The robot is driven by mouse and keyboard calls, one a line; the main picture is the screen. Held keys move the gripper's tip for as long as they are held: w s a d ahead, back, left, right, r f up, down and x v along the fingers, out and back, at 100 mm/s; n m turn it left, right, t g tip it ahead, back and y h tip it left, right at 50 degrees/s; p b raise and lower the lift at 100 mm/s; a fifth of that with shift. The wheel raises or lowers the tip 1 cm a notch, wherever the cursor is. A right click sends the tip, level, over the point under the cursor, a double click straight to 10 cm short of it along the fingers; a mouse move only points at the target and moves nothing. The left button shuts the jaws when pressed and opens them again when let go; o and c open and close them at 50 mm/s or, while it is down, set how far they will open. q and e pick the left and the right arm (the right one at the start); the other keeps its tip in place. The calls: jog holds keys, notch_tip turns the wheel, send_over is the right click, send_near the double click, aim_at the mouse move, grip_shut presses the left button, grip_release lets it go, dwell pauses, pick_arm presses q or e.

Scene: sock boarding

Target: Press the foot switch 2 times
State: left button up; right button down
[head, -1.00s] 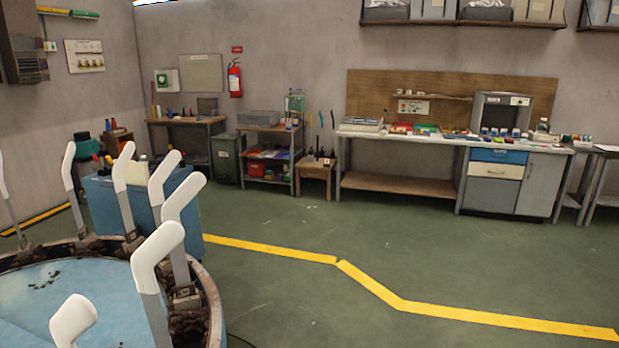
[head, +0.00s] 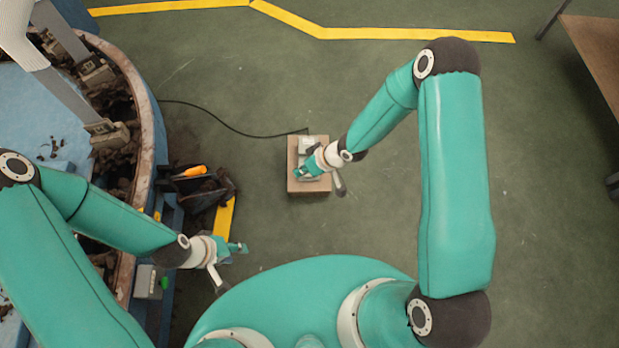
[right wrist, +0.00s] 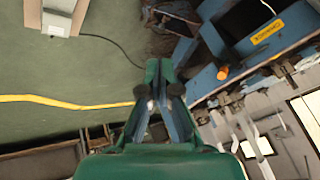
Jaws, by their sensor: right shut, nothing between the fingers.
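The foot switch (head: 308,143) is a grey unit on top of a brown box (head: 309,188) on the green floor, with a black cable running off to the left. In the right wrist view the foot switch (right wrist: 58,5) is at the top left on its box (right wrist: 57,21), cut by the frame edge. My right gripper (head: 299,174) appears over the box in the head view and partly hides the switch; I cannot tell its height. In the right wrist view the right gripper (right wrist: 154,66) is shut and empty. My left gripper (head: 240,248) is beside the round machine; its jaw state is unclear.
The round machine (head: 155,130) with a worn rim and white boarding forms stands at the left. A dark bin (head: 205,190) with an orange-handled tool is beside it. A bench (head: 592,45) is at the top right. Floor right of the box is clear.

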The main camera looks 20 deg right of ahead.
jog(key=w+d+f+n+t+b, duration=0.1)
jog(key=w+d+f+n+b, duration=0.15)
jog(key=w+f+b, duration=0.3)
jog(key=w+d+f+n+t+h+b, duration=0.1)
jog(key=w+d+f+n+b, duration=0.15)
jog(key=w+f+b, duration=0.35)
jog(key=w+d+f+n+t+b, duration=0.1)
jog(key=w+d+f+n+b, duration=0.15)
jog(key=w+f+b, duration=0.45)
notch_tip(320, 180, down, 14)
jog(key=d+n+b, duration=0.1)
jog(key=b, duration=0.7)
jog(key=shift+w+f+n, duration=0.25)
jog(key=shift+w+n, duration=0.1)
jog(key=shift+w, duration=0.05)
jog(key=shift+d, duration=0.1)
jog(key=f+b, duration=0.3)
jog(key=s+f+b, duration=0.1)
jog(key=f+b, duration=0.1)
jog(key=b, duration=0.1)
jog(key=f+b, duration=0.3)
jog(key=b, duration=0.1)
jog(key=shift+s+a+f, duration=0.25)
jog(key=shift+f, duration=0.05)
jog(key=shift+f, duration=0.1)
